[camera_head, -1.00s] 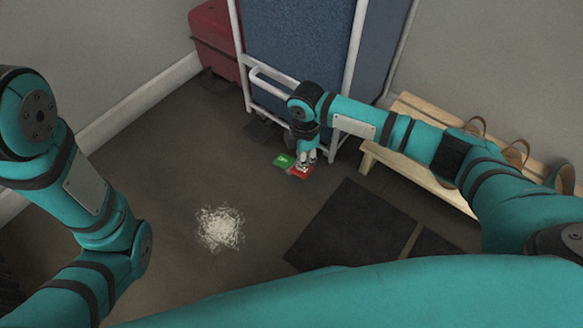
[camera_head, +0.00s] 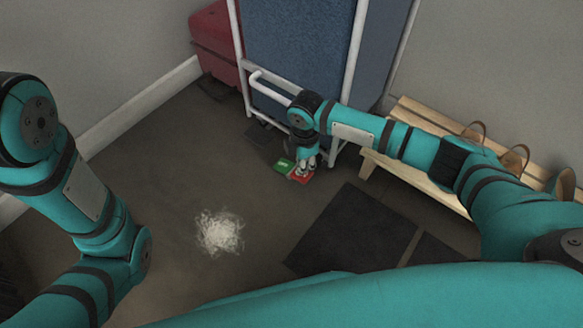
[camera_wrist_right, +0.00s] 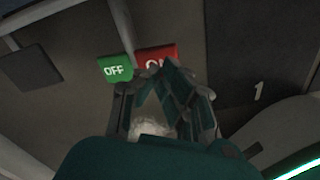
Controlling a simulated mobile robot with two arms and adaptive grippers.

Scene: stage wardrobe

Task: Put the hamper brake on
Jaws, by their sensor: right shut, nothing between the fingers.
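The blue hamper (camera_head: 300,50) stands on a white tube frame at the back. At its foot is a brake pedal pair: a green pedal marked OFF (camera_head: 283,166) and a red pedal (camera_head: 301,177) beside it. Both also show in the right wrist view, the green one (camera_wrist_right: 115,69) in full and the red one (camera_wrist_right: 160,55) partly hidden by my fingers. My right gripper (camera_head: 308,168) is shut and empty, with its fingertips at the red pedal; I cannot tell whether they touch. My left arm shows at the left, but its gripper is out of view.
A wooden bench (camera_head: 420,170) with several brown straps stands to the right of the hamper. A red case (camera_head: 215,40) is behind left. Dark mats (camera_head: 350,235) lie on the floor, and a pale heap of shreds (camera_head: 219,232) lies left of them. The floor between is clear.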

